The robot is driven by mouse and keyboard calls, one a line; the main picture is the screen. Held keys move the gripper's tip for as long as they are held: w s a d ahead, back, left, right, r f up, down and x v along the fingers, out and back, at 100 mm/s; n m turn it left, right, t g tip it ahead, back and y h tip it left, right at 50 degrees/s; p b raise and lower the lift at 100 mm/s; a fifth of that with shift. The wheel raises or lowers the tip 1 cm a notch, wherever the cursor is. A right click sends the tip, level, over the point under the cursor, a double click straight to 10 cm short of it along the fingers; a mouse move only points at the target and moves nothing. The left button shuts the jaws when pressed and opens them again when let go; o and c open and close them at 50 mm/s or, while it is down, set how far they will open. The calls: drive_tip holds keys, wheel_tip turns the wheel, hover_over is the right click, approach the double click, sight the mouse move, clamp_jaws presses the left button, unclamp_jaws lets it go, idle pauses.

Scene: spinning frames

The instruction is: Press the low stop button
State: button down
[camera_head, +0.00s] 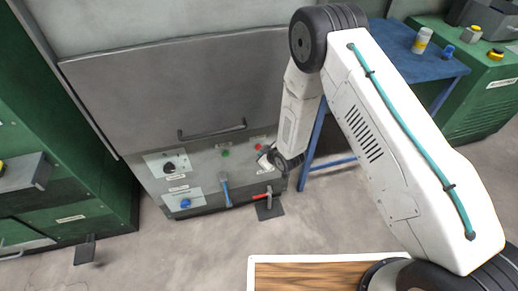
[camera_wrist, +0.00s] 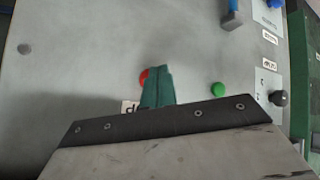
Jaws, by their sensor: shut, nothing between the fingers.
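The red stop button (camera_head: 258,147) is on the lower grey panel of the machine, to the right of a green button (camera_head: 225,153). In the wrist view the red button (camera_wrist: 144,76) shows only in part, behind the left edge of my shut green fingertips (camera_wrist: 158,84). A label (camera_wrist: 130,107) beside it is partly covered. In the head view my gripper (camera_head: 267,161) is close to the panel, just below and right of the red button. Whether the fingertips touch the button or panel I cannot tell.
A blue lever (camera_head: 225,190), a black knob (camera_head: 169,168) and a blue knob (camera_head: 185,203) are on the same panel. A red-handled lever (camera_head: 262,196) is low at right. A blue table (camera_head: 392,50) stands to the right. Grey floor lies open in front.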

drive_tip(key=shift+w, duration=0.2)
idle(0.6)
drive_tip(key=shift+w+a, duration=0.1)
drive_tip(key=shift+w, duration=0.15)
drive_tip(key=shift+w+a, duration=0.2)
drive_tip(key=shift+w, duration=0.35)
idle(0.7)
drive_tip(key=shift+s, duration=0.1)
drive_tip(key=shift+s+d, duration=0.3)
drive_tip(key=shift+s, duration=0.55)
drive_tip(key=shift+s+d, duration=0.25)
drive_tip(key=shift+s, duration=0.55)
drive_tip(key=shift+s+d, duration=0.2)
drive_tip(key=shift+s, duration=0.65)
drive_tip(key=shift+s+d, duration=0.25)
drive_tip(key=shift+s, duration=0.55)
